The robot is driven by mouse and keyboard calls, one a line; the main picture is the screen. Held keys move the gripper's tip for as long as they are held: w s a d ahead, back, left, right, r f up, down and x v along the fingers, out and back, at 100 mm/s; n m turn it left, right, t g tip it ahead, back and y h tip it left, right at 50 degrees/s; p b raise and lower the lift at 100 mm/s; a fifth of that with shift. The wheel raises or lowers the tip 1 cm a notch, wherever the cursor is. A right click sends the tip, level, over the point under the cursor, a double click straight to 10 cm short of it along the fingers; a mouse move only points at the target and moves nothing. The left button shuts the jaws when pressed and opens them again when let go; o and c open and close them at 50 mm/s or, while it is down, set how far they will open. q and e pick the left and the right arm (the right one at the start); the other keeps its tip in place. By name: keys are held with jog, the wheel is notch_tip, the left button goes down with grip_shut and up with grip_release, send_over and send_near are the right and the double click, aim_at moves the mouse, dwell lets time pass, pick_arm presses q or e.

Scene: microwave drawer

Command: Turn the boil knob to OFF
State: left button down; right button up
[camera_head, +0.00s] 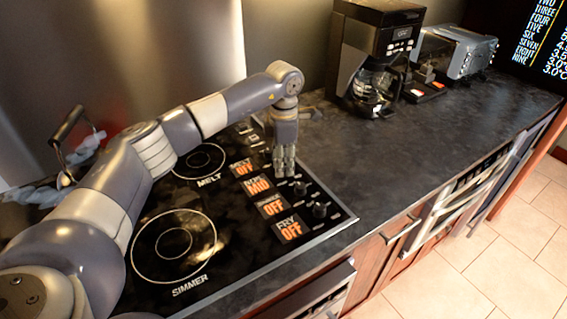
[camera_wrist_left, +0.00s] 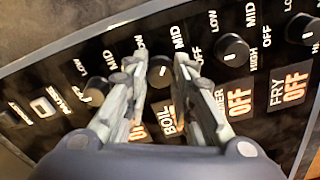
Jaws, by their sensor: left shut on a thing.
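The black cooktop (camera_head: 232,215) has a row of small round knobs along its right side. The boil knob (camera_wrist_left: 160,76) is between the fingers of my left gripper (camera_wrist_left: 158,62) in the wrist view, and the gripper is shut on it. In the head view my left gripper (camera_head: 284,172) points down at the knob row and hides the boil knob. The other displays, melt (camera_head: 242,169), simmer (camera_head: 270,207) and fry (camera_head: 290,229), read OFF. My right gripper is not in view.
The simmer knob (camera_wrist_left: 232,50) and melt knob (camera_wrist_left: 96,90) stand close on either side of the fingers. The fry knob (camera_wrist_left: 303,29) is farther right. A coffee maker (camera_head: 376,58) and a toaster (camera_head: 458,52) stand at the back. The dark counter (camera_head: 365,150) is clear.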

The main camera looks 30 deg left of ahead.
pick_arm(q)
jog(key=n, duration=0.3)
jog(key=shift+n, duration=0.4)
jog(key=n, duration=0.3)
jog(key=shift+n, duration=0.3)
jog(key=n, duration=0.3)
jog(key=shift+r+n, duration=0.1)
jog(key=shift+n, duration=0.2)
jog(key=n, duration=0.3)
jog(key=shift+n+p, duration=0.3)
jog(key=n, duration=0.5)
jog(key=shift+w+n+p, duration=0.1)
jog(key=shift+n+p, duration=0.2)
jog(key=shift+p, duration=0.05)
jog(key=n, duration=0.5)
jog(key=shift+p, duration=0.4)
jog(key=shift+n, duration=0.3)
